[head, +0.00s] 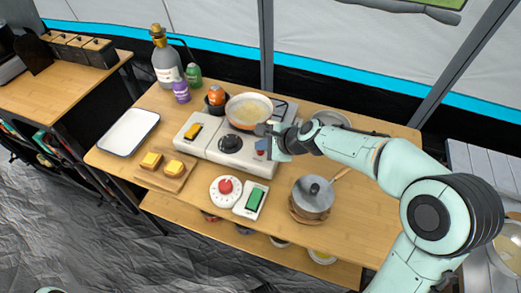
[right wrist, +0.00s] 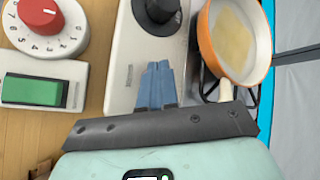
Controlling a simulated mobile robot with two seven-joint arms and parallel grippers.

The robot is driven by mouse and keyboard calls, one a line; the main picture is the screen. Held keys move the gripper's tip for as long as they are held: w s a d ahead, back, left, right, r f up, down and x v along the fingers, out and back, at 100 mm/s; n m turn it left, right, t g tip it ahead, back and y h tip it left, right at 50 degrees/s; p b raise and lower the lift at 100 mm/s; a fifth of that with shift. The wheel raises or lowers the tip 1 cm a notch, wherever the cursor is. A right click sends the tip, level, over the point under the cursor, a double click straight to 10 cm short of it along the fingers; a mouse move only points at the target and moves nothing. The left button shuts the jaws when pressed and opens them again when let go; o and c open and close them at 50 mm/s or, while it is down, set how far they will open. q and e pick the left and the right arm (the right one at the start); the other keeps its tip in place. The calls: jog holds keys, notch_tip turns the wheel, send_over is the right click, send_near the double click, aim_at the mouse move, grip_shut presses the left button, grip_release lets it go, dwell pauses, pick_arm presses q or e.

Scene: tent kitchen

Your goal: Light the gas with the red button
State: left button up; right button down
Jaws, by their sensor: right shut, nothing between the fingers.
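The white gas stove (head: 190,150) stands mid-table with a black knob (head: 230,144) on its front panel. The knob also shows in the right wrist view (right wrist: 157,12). An orange-rimmed pan (head: 249,111) with pale yellow contents sits on the burner; it is at upper right in the right wrist view (right wrist: 236,45). My right gripper (head: 263,146) is over the stove's right part, its blue fingers (right wrist: 158,68) shut and empty, pointing towards the knob. No red button shows clearly on the stove; the gripper covers part of the panel. My left gripper is out of view.
A white dial with a red knob (head: 225,186) and a green-topped white box (head: 254,200) lie in front of the stove. Bread on a board (head: 164,178), a white tray (head: 129,132) and bottles (head: 166,62) are left and behind.

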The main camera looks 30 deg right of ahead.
aim_at(263, 153)
jog(key=shift+f+b, duration=0.3)
jog(key=shift+f, duration=0.1)
dwell(0.5)
jog(key=shift+r+p, duration=0.95)
jog(key=shift+p, duration=0.05)
jog(key=shift+r+p, duration=0.45)
notch_tip(263, 153, up, 4)
jog(key=p, duration=0.4)
jog(key=shift+r, duration=0.15)
